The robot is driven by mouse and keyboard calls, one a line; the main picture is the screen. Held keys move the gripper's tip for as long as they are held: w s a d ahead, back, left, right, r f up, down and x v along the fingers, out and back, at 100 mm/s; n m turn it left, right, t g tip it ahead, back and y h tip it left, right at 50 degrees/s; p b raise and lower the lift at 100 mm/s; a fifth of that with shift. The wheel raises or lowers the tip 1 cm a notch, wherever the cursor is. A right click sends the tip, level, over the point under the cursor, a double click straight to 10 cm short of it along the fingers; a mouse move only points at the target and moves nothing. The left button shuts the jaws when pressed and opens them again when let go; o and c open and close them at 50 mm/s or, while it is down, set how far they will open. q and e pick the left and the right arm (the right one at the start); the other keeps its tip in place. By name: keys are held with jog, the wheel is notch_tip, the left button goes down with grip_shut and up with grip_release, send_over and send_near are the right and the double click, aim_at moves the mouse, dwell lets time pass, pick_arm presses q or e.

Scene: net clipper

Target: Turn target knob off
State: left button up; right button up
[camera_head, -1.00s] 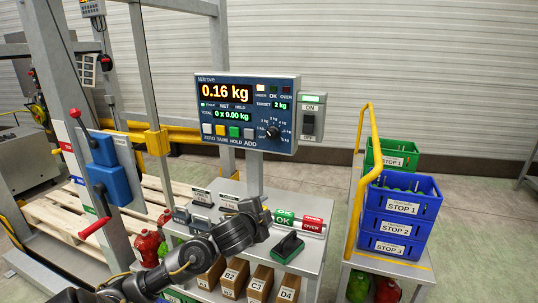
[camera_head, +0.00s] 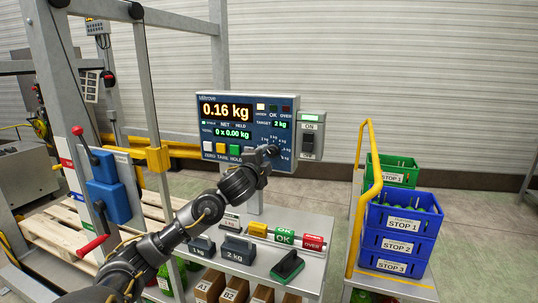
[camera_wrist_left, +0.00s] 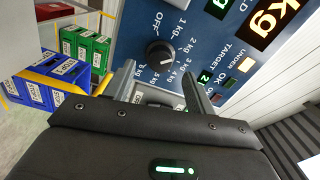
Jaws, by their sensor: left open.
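The target knob is a round black dial on the blue control panel (camera_head: 205,122) of the scale display. In the left wrist view the knob (camera_wrist_left: 160,52) sits just beyond my fingertips, with OFF and kg labels around it. The panel's target readout (camera_head: 282,125) shows 2 kg. My left gripper (camera_head: 267,155) is in front of the panel's lower right and partly hides the knob in the head view. In the left wrist view its two fingers (camera_wrist_left: 160,82) are apart with nothing between them. My right gripper is not in view.
An ON/OFF switch box (camera_head: 310,135) is mounted right of the panel. Below are weights (camera_head: 238,248), OK and OVER blocks (camera_head: 285,235) and a green-handled tool (camera_head: 287,267). Blue crates (camera_head: 398,240) and a yellow rail (camera_head: 366,200) stand at right.

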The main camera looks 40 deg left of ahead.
aim_at(270, 153)
pick_arm(q)
jog(key=shift+p+x, duration=0.3)
jog(key=shift+x, duration=1.65)
jog(key=shift+c, duration=0.4)
jog(key=c, duration=0.9)
